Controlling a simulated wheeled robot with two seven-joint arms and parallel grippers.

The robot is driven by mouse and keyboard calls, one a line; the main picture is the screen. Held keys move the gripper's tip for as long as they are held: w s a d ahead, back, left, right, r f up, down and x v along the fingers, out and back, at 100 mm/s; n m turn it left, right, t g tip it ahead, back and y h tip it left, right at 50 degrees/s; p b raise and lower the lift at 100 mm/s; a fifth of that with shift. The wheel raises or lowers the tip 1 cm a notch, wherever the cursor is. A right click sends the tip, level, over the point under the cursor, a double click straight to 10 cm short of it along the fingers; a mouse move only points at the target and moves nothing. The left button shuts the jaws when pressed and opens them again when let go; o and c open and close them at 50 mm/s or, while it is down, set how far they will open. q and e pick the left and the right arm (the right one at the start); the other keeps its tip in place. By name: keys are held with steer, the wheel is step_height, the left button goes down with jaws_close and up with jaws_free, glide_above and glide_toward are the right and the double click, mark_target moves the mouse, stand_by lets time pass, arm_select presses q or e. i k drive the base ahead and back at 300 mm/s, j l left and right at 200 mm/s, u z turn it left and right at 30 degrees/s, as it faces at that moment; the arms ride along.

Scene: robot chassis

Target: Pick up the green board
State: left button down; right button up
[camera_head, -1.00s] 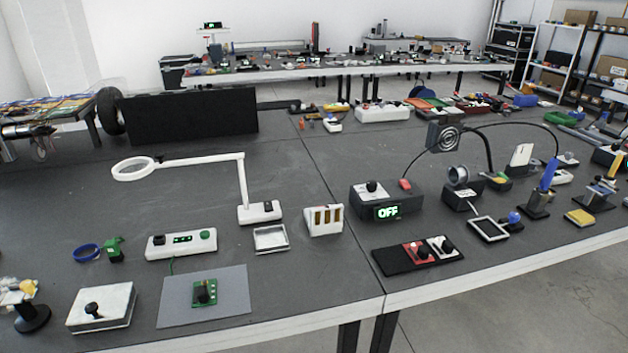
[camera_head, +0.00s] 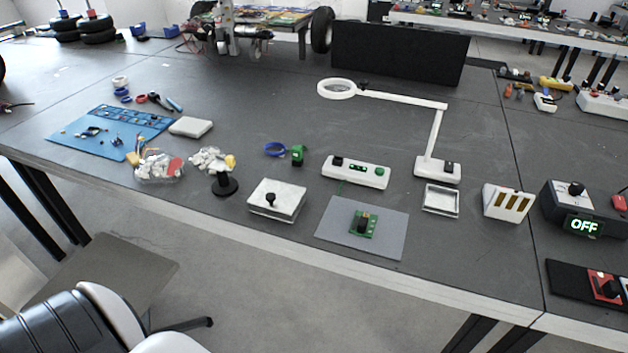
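The green board (camera_head: 363,224) is a small circuit board with a dark block standing on it. It lies on a grey mat (camera_head: 388,242) near the front edge of the dark table, right of the middle in the head view. Nothing is touching it from above. Neither of my grippers shows in the view.
A white strip (camera_head: 355,172), a magnifier lamp (camera_head: 437,165) and a white tray (camera_head: 441,200) stand behind and right. A chair (camera_head: 95,320) is at the lower left.

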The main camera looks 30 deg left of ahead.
mark_target(363, 225)
steer(key=u, duration=0.7)
